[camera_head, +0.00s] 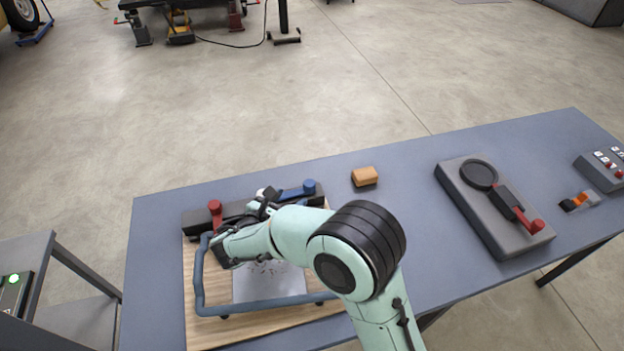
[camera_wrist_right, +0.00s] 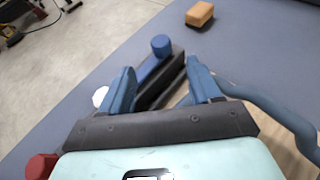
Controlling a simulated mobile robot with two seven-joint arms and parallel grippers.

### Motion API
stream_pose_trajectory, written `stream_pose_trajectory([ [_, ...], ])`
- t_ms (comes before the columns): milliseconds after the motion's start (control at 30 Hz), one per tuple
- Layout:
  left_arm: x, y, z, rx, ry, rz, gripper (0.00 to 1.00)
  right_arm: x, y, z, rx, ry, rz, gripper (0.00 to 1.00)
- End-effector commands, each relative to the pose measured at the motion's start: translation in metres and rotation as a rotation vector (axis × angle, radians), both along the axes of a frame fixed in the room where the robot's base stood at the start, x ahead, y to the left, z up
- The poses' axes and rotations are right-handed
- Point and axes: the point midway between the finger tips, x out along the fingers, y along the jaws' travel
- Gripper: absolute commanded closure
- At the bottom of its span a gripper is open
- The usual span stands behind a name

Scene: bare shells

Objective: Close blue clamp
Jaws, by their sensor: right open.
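The blue clamp (camera_head: 296,192) lies at the back of the wooden board, its blue lever low along a black bar and its blue knob at the right end. In the right wrist view the blue clamp (camera_wrist_right: 160,52) shows ahead of and between my fingers. My right gripper (camera_head: 264,206) reaches over the board from the front, just left of the clamp. It also shows in the wrist view (camera_wrist_right: 160,78), its two blue fingers apart with nothing clearly held. My arm hides part of the clamp's base. My left gripper is not in view.
A red-knobbed clamp (camera_head: 215,208) stands left of my gripper. A blue tubular frame (camera_head: 198,283) surrounds a metal plate (camera_head: 268,283) on the wooden board (camera_head: 228,334). An orange-brown block (camera_head: 365,176) lies right of the blue clamp. A grey fixture (camera_head: 482,215) with a red handle stands farther right.

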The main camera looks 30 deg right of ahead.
Motion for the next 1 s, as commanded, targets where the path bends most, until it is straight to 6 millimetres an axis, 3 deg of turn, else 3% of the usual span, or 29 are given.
stream_pose_trajectory([
  [500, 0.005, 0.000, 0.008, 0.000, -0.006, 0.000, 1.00, 0.049, -0.080, -0.038, -0.002, 0.001, -0.002, 0.37],
  [700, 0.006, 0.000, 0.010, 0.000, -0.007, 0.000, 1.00, 0.057, -0.094, -0.045, -0.001, 0.000, -0.001, 0.37],
  [1000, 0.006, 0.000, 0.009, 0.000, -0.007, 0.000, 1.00, 0.058, -0.095, -0.046, -0.001, -0.001, 0.000, 0.37],
])
